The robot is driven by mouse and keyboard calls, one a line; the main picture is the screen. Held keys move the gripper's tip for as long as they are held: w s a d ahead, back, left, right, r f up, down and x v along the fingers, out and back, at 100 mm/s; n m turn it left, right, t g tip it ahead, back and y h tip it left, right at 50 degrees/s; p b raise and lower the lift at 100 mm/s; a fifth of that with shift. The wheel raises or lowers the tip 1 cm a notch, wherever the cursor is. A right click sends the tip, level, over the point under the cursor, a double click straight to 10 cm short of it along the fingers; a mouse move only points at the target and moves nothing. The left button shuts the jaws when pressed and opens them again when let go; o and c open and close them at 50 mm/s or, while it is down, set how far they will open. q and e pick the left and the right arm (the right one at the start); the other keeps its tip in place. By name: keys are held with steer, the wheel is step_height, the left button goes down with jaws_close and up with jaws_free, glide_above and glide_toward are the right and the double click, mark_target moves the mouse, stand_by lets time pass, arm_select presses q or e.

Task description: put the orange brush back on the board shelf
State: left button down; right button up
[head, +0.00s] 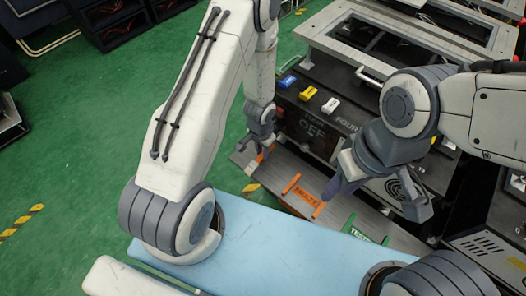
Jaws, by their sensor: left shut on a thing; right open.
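My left gripper (262,138) is shut on a small orange thing (264,153), which I take to be the orange brush. Only a small part of it shows; the fingers hide the rest. It is at the left end of a grey ledge in front of a dark board (312,124) with lettering such as "OFF". I cannot tell whether it touches the ledge. Blue (287,81), yellow (308,93) and white (331,105) blocks sit along the board's top. I cannot make out which surface is the board shelf. My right gripper (378,197) is open and empty above the ledge's right part.
The grey ledge (275,178) carries an orange-marked area (302,195) and a green-marked one (362,234). A light blue surface (265,245) lies in front of it. A metal-framed cabinet (375,45) stands behind. Green floor is open at the left.

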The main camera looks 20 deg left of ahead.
arm_select(q)
steer(key=shift+s+f+b, duration=0.2)
steer(key=shift+f+b, duration=0.65)
steer(key=shift+f, duration=0.2)
steer(key=c, duration=0.7)
jaws_free()
step_height(320, 180, up, 11)
steer(key=p, duration=0.8)
steer(key=shift+s+r, duration=0.1)
